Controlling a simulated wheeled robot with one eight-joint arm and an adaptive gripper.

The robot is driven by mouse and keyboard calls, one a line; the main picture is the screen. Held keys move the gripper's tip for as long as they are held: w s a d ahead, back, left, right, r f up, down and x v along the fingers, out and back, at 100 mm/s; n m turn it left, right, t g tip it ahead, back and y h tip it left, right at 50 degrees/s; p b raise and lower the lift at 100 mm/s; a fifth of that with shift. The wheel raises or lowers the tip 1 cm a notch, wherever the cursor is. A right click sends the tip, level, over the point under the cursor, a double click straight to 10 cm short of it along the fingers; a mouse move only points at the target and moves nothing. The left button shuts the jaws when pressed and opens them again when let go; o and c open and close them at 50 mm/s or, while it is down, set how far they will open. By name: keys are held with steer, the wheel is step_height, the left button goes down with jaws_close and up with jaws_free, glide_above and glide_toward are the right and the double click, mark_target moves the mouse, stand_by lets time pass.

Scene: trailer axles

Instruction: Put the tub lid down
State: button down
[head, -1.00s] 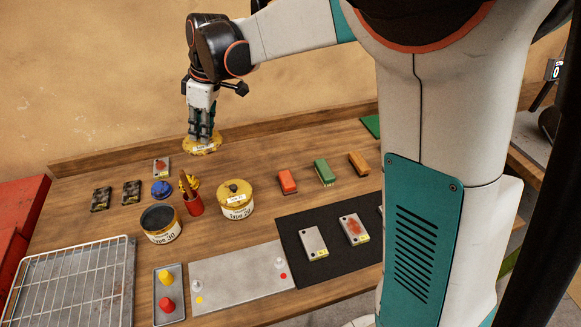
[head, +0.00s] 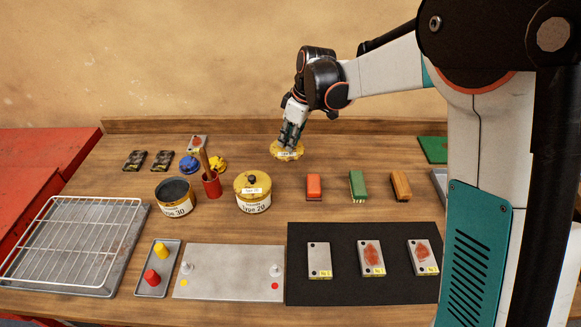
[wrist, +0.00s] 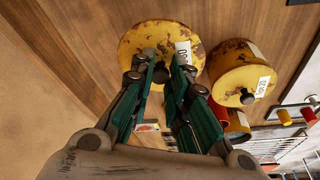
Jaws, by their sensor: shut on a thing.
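The yellow tub lid (head: 287,151), worn and with a white label, is in my gripper (head: 289,143) at the back of the bench. My gripper is shut on its knob; the wrist view shows the lid (wrist: 150,45) beyond the fingers (wrist: 162,75). Whether the lid touches the bench is hard to tell. The open tub (head: 175,198), labelled 30 with a dark inside, stands left of the lidded yellow tub (head: 253,192), labelled Type 20. The lidded tub also shows in the wrist view (wrist: 240,75), right of the held lid.
A red cup (head: 211,187) with a brush stands between the tubs. Red (head: 314,187), green (head: 357,185) and orange-brown (head: 400,186) brushes lie to the right. A black mat (head: 340,288) with plates and a wire rack (head: 75,240) are in front. Bench right of the held lid is clear.

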step_height(320, 180, down, 9)
steer(key=shift+f+b, duration=0.2)
steer(key=shift+b, duration=1.05)
steer(key=shift+f, duration=0.15)
steer(key=c, duration=1.5)
jaws_free()
steer(key=shift+c, duration=0.2)
